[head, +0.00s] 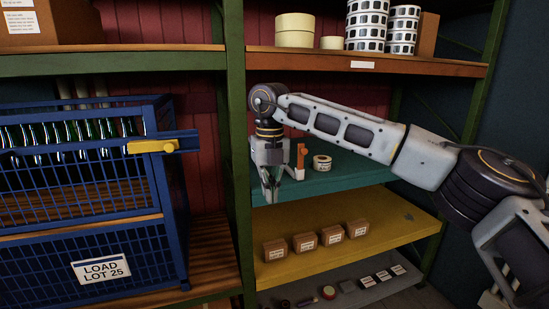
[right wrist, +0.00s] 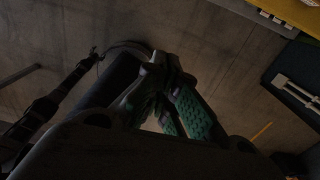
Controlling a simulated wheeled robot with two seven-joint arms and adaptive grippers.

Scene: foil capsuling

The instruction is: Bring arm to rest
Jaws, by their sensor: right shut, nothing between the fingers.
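My right arm reaches in from the right in the head view, its links stretched across the front of the shelving. My right gripper (head: 270,194) hangs downward at the left end of the teal shelf (head: 345,176). Its fingers are shut and hold nothing. In the right wrist view the right gripper (right wrist: 165,115) shows close up and dark, with teal finger pads and the grey floor beyond. My left gripper is in neither view.
A blue cage (head: 85,215) with green bottles stands at left, its yellow-handled latch (head: 152,146) jutting toward the green post (head: 236,150). An orange-and-white tool (head: 300,160) and a tape roll (head: 322,162) sit beside the gripper. Small boxes (head: 331,235) line the yellow shelf.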

